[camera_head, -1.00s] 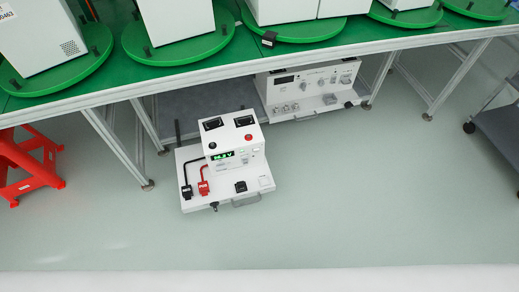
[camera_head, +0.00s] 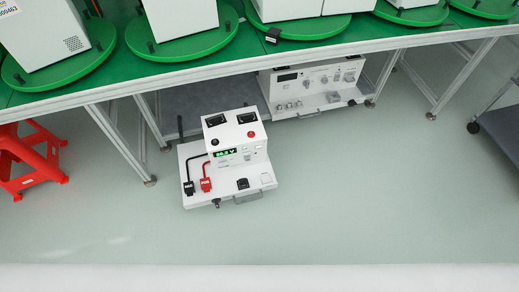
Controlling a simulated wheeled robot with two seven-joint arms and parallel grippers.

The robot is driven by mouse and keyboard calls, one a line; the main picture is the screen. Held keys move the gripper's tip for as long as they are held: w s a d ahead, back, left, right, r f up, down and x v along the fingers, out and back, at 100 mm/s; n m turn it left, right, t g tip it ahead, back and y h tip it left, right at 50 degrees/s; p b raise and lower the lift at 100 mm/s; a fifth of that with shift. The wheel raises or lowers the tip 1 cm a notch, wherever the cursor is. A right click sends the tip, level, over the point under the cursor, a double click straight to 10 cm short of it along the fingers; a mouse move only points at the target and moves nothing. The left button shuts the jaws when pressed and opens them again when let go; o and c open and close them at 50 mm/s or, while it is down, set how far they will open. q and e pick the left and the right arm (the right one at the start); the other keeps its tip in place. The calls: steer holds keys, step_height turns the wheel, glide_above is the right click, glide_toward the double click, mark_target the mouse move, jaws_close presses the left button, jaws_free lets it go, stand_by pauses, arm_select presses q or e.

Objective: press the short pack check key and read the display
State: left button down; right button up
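A white tester box (camera_head: 236,136) stands on a white base plate (camera_head: 222,196) on the floor, in front of the green-topped line. Its front has a lit green display (camera_head: 226,154); the digits are too small to read surely, and a V follows them. Small pale keys sit to the right of the display; I cannot tell which is the pack check key. A black connector (camera_head: 189,187) and a red connector (camera_head: 205,184) on cables rest on the base's left part. A black part (camera_head: 242,184) and a white square (camera_head: 267,178) are at its right front. Neither gripper is in view.
A second white instrument (camera_head: 312,82) stands under the bench, behind and right of the tester. Bench legs flank the tester. A red stool (camera_head: 30,158) is at the left and a grey cart (camera_head: 500,125) at the right. The floor in front is clear.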

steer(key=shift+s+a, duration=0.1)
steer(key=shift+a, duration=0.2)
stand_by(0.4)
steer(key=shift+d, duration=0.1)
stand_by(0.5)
